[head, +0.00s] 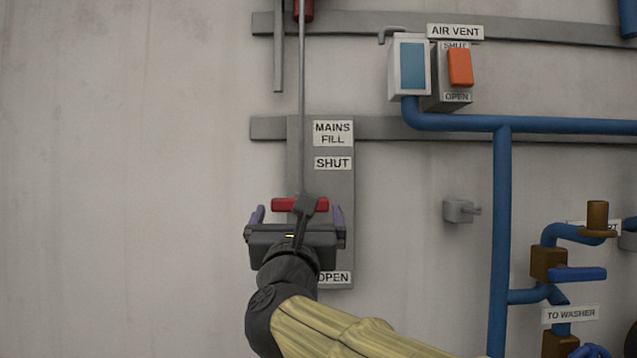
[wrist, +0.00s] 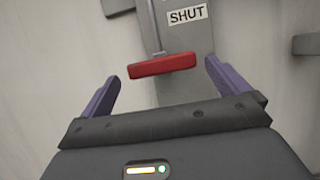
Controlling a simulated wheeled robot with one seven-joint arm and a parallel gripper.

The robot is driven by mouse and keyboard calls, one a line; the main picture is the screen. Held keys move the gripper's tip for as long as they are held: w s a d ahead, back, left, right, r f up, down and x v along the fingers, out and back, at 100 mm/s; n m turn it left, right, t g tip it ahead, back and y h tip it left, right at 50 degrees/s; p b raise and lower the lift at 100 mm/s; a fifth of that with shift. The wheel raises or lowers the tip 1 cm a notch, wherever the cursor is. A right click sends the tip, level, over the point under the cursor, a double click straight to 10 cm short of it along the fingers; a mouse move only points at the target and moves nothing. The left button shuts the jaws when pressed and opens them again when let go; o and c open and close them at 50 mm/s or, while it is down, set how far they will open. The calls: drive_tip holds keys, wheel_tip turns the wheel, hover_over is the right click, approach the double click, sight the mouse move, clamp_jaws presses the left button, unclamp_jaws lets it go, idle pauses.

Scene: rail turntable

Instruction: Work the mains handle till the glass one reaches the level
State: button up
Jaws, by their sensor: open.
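The red mains handle (head: 287,204) is a short crossbar on a thin upright rod (head: 301,100), in front of the grey MAINS FILL panel (head: 343,225). It stands below the SHUT label and above the OPEN label. My gripper (head: 298,209) is open, its purple fingers to either side of the bar. In the wrist view the red bar (wrist: 162,66) lies between the open fingers, with gaps at both ends and no visible contact. A white-framed box with a blue window (head: 413,67) is on the wall at upper right; I cannot make out a level mark on it.
Beside the blue-windowed box is an orange AIR VENT lever (head: 460,68) between SHUT and OPEN labels. Blue pipes (head: 501,220) and brown valves (head: 549,264) with blue handles fill the right side. A small grey wall fitting (head: 459,211) stands between. The wall at left is clear.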

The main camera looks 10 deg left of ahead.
drive_tip(key=p+x, duration=0.3)
drive_tip(key=x, duration=0.3)
drive_tip(key=shift+w+r+p, duration=0.15)
drive_tip(key=shift+p, duration=0.2)
drive_tip(key=shift+w+a+r, duration=0.1)
drive_tip(key=shift+w+a, duration=0.05)
drive_tip(key=shift+w, duration=0.35)
